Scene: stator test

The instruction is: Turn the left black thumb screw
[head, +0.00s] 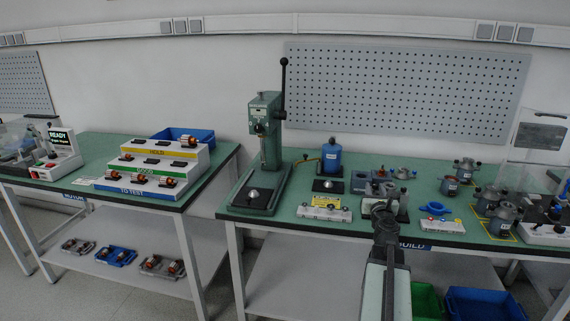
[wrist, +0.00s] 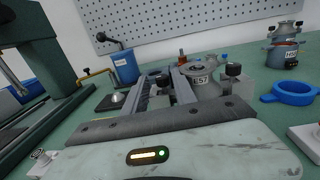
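In the wrist view my gripper (wrist: 160,83) points away from me with its two fingers apart. The left black thumb screw (wrist: 162,80) appears in the gap between them. I cannot tell whether the fingers touch it. A grey round housing (wrist: 203,80) with an "H57" label stands just behind and right of the fingers. The right black thumb screw (wrist: 233,70) stands on its right side, clear of the gripper. In the head view my gripper (head: 382,210) is over the front of the green bench, and it hides much of the housing and screws.
A green press (head: 265,145) and a blue canister (head: 331,156) stand to the left. A blue ring holder (head: 434,209) lies right of my gripper. Several grey housings (head: 503,218) stand farther right. The perforated wall panel (head: 400,90) is behind the bench.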

